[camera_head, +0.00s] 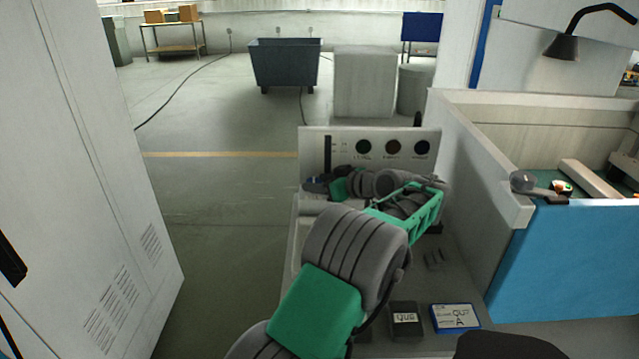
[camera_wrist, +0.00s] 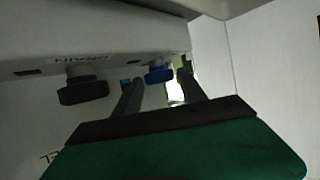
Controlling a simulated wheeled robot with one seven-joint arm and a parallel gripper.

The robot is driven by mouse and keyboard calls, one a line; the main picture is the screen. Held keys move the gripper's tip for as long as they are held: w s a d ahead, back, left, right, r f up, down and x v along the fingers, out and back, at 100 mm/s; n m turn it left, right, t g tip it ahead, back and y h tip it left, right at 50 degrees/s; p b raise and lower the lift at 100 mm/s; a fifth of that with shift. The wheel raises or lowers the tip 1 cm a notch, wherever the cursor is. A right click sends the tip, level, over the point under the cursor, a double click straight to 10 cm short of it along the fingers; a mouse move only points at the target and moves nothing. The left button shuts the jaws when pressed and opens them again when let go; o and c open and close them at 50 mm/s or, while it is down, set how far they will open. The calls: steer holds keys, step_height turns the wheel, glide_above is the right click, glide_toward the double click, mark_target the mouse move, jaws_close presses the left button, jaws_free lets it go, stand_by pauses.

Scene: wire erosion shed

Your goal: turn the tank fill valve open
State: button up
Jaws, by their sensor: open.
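In the wrist view my gripper (camera_wrist: 161,82) is open. Its two dark fingers reach toward a blue knob (camera_wrist: 158,75) under a pale housing, and the knob appears between the fingertips. I cannot tell whether either finger touches it. No label shows by the blue knob, so I cannot confirm that it is the tank fill valve. A black knob (camera_wrist: 83,90) sits to the left, beside a label reading DRAIN. A yellow-green part shows behind the right fingertip, partly hidden.
A pale panel (camera_head: 312,143) with three round controls stands behind my arm. A blue-fronted tank enclosure (camera_head: 560,260) is at right, a grey cabinet (camera_head: 85,180) at left. A black box (camera_head: 405,321) and a blue-edged card (camera_head: 456,318) lie in front.

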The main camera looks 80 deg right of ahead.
steer(key=v, duration=0.8)
steer(key=shift+d, duration=0.1)
